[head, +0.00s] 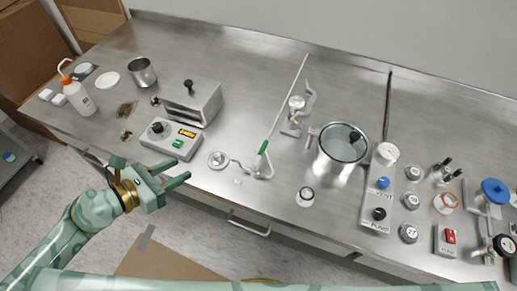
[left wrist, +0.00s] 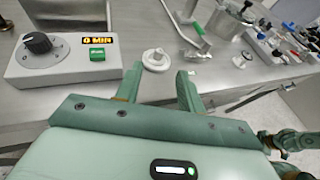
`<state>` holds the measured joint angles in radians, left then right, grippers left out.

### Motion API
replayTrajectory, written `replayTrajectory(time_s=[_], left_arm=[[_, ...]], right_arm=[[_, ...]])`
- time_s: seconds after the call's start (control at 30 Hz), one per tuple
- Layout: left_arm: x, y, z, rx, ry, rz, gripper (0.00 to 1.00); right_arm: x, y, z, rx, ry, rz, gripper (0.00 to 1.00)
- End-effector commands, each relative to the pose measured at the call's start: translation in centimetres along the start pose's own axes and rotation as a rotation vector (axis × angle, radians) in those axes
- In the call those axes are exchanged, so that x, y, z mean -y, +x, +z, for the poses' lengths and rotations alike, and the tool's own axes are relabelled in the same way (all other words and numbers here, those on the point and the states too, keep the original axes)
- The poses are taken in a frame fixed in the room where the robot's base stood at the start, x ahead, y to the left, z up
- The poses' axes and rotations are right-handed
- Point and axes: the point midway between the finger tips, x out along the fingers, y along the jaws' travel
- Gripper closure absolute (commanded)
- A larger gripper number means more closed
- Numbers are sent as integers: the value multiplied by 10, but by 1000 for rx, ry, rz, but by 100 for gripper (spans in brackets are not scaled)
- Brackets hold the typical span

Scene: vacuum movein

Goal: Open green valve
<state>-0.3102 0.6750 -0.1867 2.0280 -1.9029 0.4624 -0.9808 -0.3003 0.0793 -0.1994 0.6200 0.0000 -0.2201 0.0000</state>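The green valve handle (head: 263,147) is a short green lever on a metal pipe fitting near the bench's front edge; it also shows beyond my gripper in the left wrist view (left wrist: 198,28). A pale round knob (head: 217,160) is joined by a pipe to its left; in the left wrist view the knob (left wrist: 155,60) lies just past my fingertips. My left gripper (head: 180,171) is open and empty at the bench's front edge, left of the valve and apart from it. Green arm parts of mine show at the lower right of the left wrist view; the right fingers are unclear.
A grey control box (head: 171,138) with a black dial and lit display stands just behind my left gripper. A lidded glass-topped pot (head: 342,143) and a gauge panel (head: 379,185) stand to the right. A thin rod rises behind the valve. The bench's back middle is clear.

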Motion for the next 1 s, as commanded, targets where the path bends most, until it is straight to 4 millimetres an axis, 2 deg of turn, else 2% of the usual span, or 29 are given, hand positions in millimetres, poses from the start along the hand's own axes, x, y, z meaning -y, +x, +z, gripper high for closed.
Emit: replayTrajectory(time_s=[0.03, 0.13, 0.2, 0.27, 0.3, 0.37, 0.5, 0.57, 0.67, 0.8, 1.0], left_arm=[[2, 0, 10, 50, -51, 19, 61], [-2, -4, 47, 247, -279, 109, 61], [-15, -17, 74, 433, -537, 214, 61], [-32, -35, 86, 589, -791, 324, 61], [-43, -48, 86, 677, -959, 401, 61], [-56, -66, 76, 778, -1186, 512, 61], [-61, -95, 31, 904, -1628, 754, 61], [-55, -102, 6, 922, -1797, 859, 61], [-36, -106, -39, 903, -2051, 1036, 61], [4, -91, -116, 782, -2339, 1268, 61], [43, -57, -224, 614, -2529, 1421, 61]], right_arm=[[0, 0, 0, 0, 0, 0, 72], [0, 0, 0, 0, 0, 1, 100], [-1, 0, 0, 0, -1, 1, 100], [-1, 0, 0, 0, -1, 1, 100], [-1, 0, 0, 0, -1, 1, 100], [-1, 0, 0, 0, -1, 1, 100], [-1, 0, 0, 0, -1, 1, 100], [-1, 0, 0, 0, -1, 2, 100], [-1, 0, 0, 0, -2, 1, 100], [-1, 0, 0, 0, -2, 1, 100], [-1, 0, 0, 0, -2, 1, 100]])
